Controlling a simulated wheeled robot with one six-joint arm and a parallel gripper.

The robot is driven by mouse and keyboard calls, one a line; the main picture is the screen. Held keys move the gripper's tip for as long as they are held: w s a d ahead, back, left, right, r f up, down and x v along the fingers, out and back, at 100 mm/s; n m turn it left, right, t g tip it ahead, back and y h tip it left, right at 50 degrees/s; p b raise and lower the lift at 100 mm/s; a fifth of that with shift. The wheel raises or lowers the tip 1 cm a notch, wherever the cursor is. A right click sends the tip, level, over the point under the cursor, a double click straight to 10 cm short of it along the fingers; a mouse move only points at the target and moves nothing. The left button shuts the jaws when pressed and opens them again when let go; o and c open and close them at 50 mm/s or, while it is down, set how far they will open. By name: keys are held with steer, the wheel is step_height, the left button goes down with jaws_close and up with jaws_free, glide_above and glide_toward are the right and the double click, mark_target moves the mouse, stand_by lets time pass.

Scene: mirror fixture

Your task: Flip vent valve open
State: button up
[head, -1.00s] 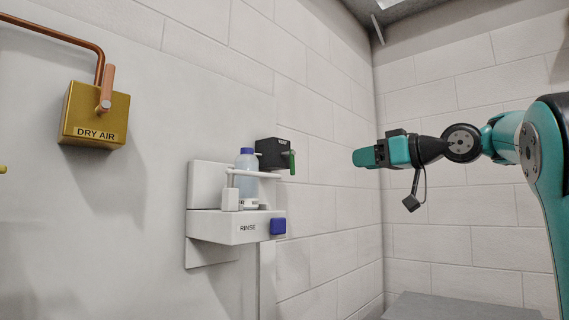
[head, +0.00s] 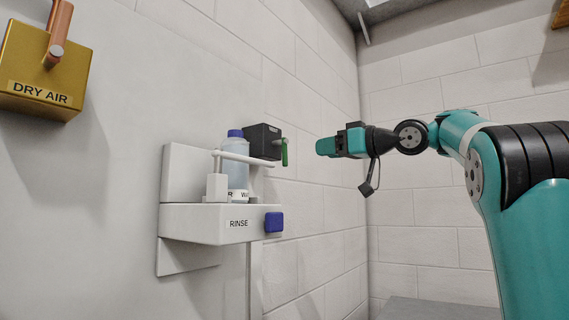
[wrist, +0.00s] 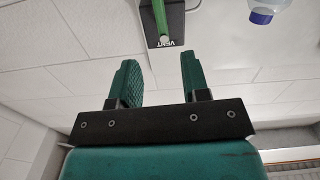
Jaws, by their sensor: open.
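The vent valve is a dark box (head: 262,142) on the wall with a green lever (head: 285,152) at its right side, hanging down in the head view. In the wrist view the box (wrist: 176,22), labelled VENT, and its green lever (wrist: 160,18) lie beyond the fingertips, between the lines of the two fingers. My gripper (head: 320,146) is to the right of the lever in the head view, apart from it. In the wrist view my gripper (wrist: 157,75) is open, with nothing between its fingers.
A white shelf labelled RINSE (head: 195,224) with a blue block (head: 273,222) holds a blue-capped bottle (head: 238,174) behind a white bar (head: 247,158). The bottle's blue cap also shows in the wrist view (wrist: 261,17). A gold DRY AIR box (head: 30,75) is upper left.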

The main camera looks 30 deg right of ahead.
mark_target(287, 153)
steer(key=p+x, duration=0.1)
steer(key=x, duration=0.3)
steer(key=p+x, duration=0.1)
steer(key=x, duration=0.3)
steer(key=p+x, duration=0.2)
steer(key=x, duration=0.1)
steer(key=shift+w+a+r, duration=0.2)
steer(key=shift+w+r, duration=0.05)
steer(key=shift+w, duration=0.1)
steer(key=shift+w+a+f, duration=0.15)
steer(key=shift+w, duration=0.3)
jaws_close()
